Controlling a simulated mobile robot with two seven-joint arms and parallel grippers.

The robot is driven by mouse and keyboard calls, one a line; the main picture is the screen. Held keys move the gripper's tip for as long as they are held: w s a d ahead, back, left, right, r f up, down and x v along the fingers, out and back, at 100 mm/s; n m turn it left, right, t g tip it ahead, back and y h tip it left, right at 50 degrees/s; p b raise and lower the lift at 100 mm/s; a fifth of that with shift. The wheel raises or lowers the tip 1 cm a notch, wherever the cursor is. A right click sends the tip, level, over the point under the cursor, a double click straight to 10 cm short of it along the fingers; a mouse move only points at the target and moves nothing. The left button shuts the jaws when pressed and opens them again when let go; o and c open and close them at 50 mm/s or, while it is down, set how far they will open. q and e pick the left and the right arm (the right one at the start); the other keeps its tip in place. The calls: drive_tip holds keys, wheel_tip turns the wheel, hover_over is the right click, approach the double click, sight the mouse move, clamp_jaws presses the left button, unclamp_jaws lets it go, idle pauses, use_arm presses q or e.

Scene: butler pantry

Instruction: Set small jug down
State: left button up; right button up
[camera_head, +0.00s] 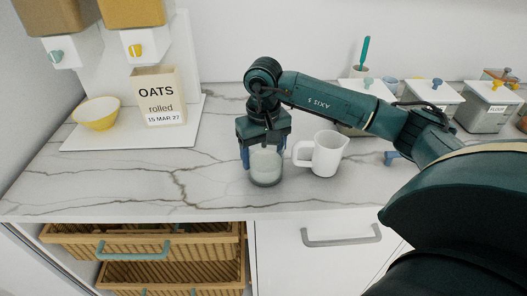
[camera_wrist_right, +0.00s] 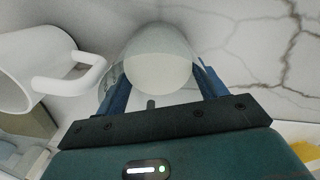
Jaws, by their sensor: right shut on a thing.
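A white jug (camera_head: 328,154) with a handle on its left side stands upright on the marble counter. It also shows at the left of the right wrist view (camera_wrist_right: 30,75), its handle towards my gripper. My right gripper (camera_head: 265,150) is just left of the jug, pointing down, shut on a clear glass (camera_head: 266,170) with pale contents. The glass also shows between the fingers in the right wrist view (camera_wrist_right: 160,60). It is upright, at or just above the counter; I cannot tell whether its base touches. My left gripper is not in view.
A white board (camera_head: 90,137) at the left bears a yellow bowl (camera_head: 97,115), an oats box (camera_head: 158,97) and dispensers. Lidded canisters (camera_head: 436,96) stand along the back right. The marble counter (camera_head: 130,188) is clear left of the glass. Wicker drawers (camera_head: 200,247) are below.

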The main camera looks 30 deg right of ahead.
drive_tip(key=shift+f, duration=0.15)
drive_tip(key=o, duration=1.1)
drive_tip(key=shift+o, duration=0.2)
